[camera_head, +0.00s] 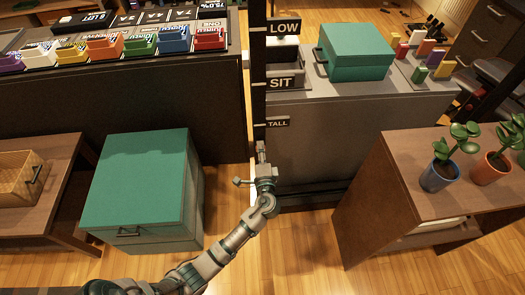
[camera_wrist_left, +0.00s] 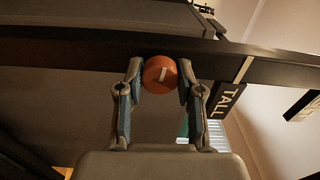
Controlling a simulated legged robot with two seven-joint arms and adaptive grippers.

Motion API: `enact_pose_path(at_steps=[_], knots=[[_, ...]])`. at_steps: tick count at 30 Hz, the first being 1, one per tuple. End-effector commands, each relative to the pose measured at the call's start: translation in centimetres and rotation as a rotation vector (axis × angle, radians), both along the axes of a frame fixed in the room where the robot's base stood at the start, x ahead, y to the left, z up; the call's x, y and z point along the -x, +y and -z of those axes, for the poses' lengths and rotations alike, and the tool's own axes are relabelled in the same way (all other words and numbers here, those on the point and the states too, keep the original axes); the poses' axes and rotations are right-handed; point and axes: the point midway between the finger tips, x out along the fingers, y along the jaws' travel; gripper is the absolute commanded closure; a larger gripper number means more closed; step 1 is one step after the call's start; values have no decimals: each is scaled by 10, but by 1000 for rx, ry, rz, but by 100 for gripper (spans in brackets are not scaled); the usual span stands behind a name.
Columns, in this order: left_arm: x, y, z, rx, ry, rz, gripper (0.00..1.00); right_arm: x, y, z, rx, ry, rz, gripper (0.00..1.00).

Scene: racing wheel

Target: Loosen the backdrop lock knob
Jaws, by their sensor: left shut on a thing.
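The backdrop lock knob (camera_wrist_left: 160,75) is a round orange-red knob with a pale mark on its face, seen in the left wrist view against a dark rail (camera_wrist_left: 75,47). My left gripper (camera_wrist_left: 158,80) has one finger on each side of the knob and is shut on it. In the head view my left gripper (camera_head: 262,155) reaches up to the dark upright post (camera_head: 258,85) just below the "TALL" label (camera_head: 278,122). The knob is hidden there behind the gripper. My right gripper is not in view.
A green cabinet (camera_head: 135,180) stands left of my arm. A wooden shelf (camera_head: 400,190) with potted plants (camera_head: 440,175) stands at the right. A grey counter (camera_head: 380,90) holds a green box (camera_head: 355,50). A dark counter at the left holds several coloured blocks (camera_head: 105,45).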

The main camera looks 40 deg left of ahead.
Motion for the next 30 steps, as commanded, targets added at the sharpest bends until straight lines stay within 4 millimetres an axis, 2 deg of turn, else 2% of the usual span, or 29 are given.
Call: enact_pose_path(at_steps=[5, 6, 9, 20, 23, 30], knots=[[0, 1, 0, 0, 0, 0, 99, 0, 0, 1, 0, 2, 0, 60], [0, 1, 0, 0, 0, 0, 61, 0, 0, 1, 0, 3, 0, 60], [0, 1, 0, -1, 1, 0, 38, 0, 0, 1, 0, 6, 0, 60], [3, -4, 0, -1, 1, 1, 38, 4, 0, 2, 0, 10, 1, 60], [11, -14, 1, 0, 1, 2, 38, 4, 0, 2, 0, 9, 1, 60], [46, -54, 2, 2, 3, 1, 38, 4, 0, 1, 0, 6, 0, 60]])
